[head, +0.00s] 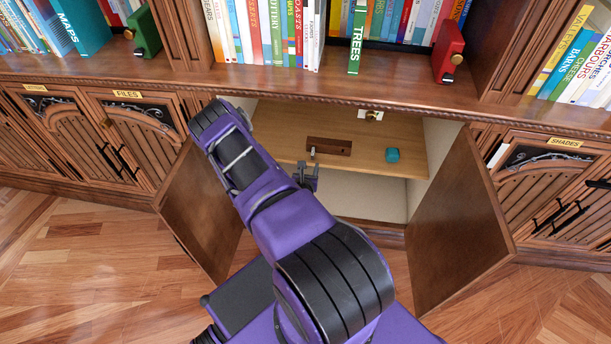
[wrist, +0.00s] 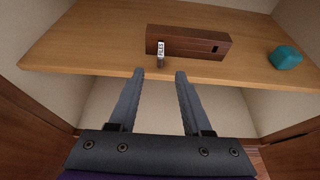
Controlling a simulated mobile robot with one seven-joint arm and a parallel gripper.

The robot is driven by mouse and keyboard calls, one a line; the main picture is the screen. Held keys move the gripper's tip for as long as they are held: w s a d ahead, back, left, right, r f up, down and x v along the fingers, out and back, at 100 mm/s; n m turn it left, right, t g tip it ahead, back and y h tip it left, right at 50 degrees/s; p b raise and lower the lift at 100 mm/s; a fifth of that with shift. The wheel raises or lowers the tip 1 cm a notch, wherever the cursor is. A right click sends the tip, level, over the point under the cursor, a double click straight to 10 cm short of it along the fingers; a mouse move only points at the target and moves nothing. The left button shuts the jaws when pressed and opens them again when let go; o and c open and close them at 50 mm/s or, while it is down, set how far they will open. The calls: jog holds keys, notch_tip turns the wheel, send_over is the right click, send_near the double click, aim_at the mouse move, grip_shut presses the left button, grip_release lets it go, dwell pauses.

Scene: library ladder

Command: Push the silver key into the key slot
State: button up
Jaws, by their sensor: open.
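A small silver key (wrist: 161,52) shows upright at the left part of a dark brown wooden block (wrist: 188,44) on the cabinet shelf. I cannot tell whether it is set in the block or stands just in front of it. The block also shows in the head view (head: 338,147). A small dark opening (wrist: 214,49), which looks like the key slot, is near the block's right end, apart from the key. My gripper (wrist: 160,73) is open and empty, its fingertips at the shelf's front edge, short of the key. It also shows in the head view (head: 308,172).
A teal block (wrist: 285,57) lies on the shelf (head: 285,125) to the right. The left cabinet door (head: 200,210) and right door (head: 465,220) stand open on either side of my arm. Books and the green and red bookends (head: 449,50) stand above.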

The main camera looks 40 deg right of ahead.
jog(key=p+v, duration=0.1)
jog(key=v, duration=0.7)
jog(key=shift+s+a, duration=0.2)
jog(key=shift+a, duration=0.05)
jog(key=shift+r, duration=0.15)
